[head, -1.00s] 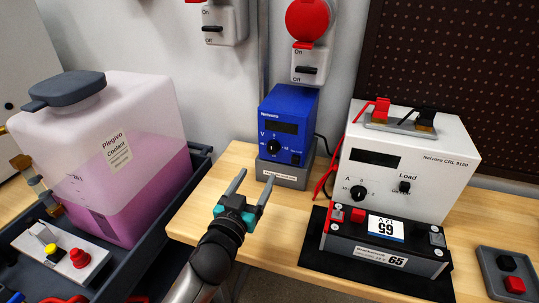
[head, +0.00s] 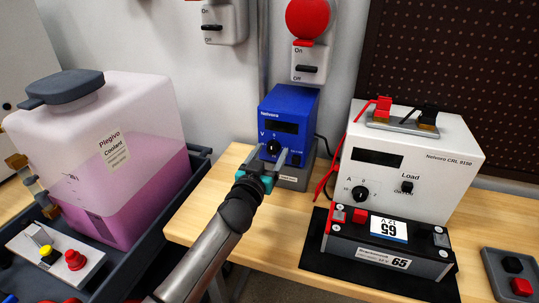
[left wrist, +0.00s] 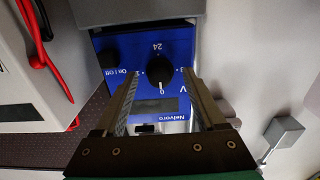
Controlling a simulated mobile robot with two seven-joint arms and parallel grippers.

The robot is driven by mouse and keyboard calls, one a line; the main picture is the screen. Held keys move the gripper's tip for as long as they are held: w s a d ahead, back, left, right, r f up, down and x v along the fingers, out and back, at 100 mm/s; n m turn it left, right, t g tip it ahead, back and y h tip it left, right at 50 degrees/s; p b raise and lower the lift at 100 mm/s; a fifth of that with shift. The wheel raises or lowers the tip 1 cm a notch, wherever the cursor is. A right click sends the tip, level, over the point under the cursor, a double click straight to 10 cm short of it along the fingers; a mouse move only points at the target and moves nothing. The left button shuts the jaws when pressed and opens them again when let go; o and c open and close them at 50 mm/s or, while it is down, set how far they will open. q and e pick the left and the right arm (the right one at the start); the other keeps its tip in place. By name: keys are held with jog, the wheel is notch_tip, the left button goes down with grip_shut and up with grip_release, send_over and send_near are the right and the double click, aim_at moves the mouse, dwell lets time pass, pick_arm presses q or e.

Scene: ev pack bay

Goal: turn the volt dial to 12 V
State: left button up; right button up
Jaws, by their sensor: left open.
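The volt dial is a round black knob (head: 273,147) on the front of the blue Nelvoro power supply (head: 290,108). In the left wrist view the dial (left wrist: 157,66) appears upside down, with a "24" marking beside it and a dark display (left wrist: 168,105). My left gripper (head: 273,157) is open in front of the dial. In the left wrist view its fingers (left wrist: 161,74) lie to either side of the knob; I cannot tell whether they touch it. My right gripper is out of view.
A grey base (head: 292,183) carries the blue supply. To its right stand the white load unit (head: 455,160) with red and black leads and a black battery (head: 425,258). A coolant tank (head: 85,140) is at left. Bare wood (head: 215,205) lies in front.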

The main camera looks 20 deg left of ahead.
pick_arm(q)
grip_shut()
dwell(0.6)
